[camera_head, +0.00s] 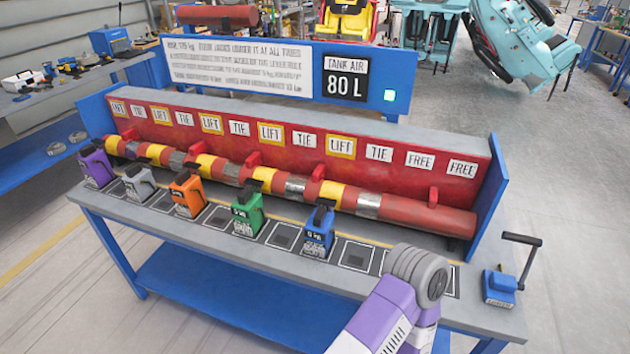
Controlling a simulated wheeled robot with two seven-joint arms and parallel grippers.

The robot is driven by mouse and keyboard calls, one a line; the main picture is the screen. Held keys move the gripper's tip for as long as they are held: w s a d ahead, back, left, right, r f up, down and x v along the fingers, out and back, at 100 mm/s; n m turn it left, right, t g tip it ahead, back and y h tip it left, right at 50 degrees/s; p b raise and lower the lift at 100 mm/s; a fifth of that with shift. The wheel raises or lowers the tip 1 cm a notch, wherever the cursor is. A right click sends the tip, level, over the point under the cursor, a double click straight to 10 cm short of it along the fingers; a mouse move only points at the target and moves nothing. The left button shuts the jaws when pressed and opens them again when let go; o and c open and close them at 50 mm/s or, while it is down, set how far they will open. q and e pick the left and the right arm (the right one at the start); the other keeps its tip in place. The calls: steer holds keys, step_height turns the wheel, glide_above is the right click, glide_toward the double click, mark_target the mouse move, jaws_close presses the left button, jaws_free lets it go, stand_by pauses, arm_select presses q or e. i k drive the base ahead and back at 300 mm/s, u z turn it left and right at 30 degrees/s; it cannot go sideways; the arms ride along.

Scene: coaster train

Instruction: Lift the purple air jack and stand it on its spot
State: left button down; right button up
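The purple air jack (96,166) stands upright at the far left end of the grey bench top (490,318), with a dark handle on top. What lies under it is hidden. A row of dark outlined square spots runs along the bench front, and bare ones show between and beyond the jacks, such as one bare spot (357,256) right of the blue jack. Neither of my grippers is in view. A purple and white link of my arm, with a grey joint, covers part of the bench's front right.
A grey jack (139,182), orange jack (187,192), green jack (247,213) and blue jack (318,232) stand along the same row. Behind them lies a long red pipe (400,210) with yellow and silver bands. A crank device (500,285) sits at the right end.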

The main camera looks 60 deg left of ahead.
mark_target(96, 164)
steer(key=u, duration=3.1)
